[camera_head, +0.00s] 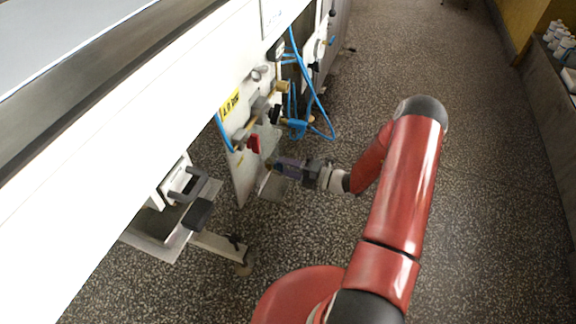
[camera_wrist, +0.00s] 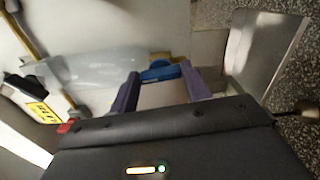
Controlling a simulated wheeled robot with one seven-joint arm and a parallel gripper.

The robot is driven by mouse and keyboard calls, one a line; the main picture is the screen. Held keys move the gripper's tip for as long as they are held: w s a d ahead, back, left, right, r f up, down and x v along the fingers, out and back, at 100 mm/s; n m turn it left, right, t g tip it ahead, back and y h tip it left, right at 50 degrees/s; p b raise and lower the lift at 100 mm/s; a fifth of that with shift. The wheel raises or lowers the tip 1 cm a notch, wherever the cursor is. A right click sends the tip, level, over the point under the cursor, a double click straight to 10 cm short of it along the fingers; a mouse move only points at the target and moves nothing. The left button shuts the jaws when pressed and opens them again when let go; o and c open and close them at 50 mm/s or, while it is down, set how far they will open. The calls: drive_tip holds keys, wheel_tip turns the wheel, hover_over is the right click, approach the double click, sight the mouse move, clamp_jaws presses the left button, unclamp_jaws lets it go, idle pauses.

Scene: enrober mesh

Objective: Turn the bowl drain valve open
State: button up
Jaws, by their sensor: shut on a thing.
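My gripper (camera_head: 277,164) reaches in from the right to the low front of the white machine. In the wrist view its two purple-grey fingers (camera_wrist: 162,80) are shut on a short blue handle (camera_wrist: 160,70). The handle looks like the bowl drain valve's, but no label on it is readable. It sits close to the pale panel. How far it is turned cannot be told. In the head view the fingers hide the handle, and the valve body is mostly hidden too.
A red handle (camera_head: 253,143) and brass pipe fittings (camera_head: 262,107) sit just above my gripper. Blue hoses and a blue fitting (camera_head: 297,128) hang behind them. A pale metal plate (camera_head: 274,188) is below. The speckled floor (camera_head: 330,240) is clear at right.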

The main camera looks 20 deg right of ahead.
drive_tip(key=shift+s+m, duration=0.1)
drive_tip(key=shift+m, duration=0.5)
drive_tip(key=shift+f, duration=0.1)
drive_tip(key=o, duration=1)
drive_tip(key=v, duration=0.7)
drive_tip(key=shift+s+d+b, duration=0.2)
drive_tip(key=shift+d+b, duration=0.1)
drive_tip(key=shift+d, duration=0.05)
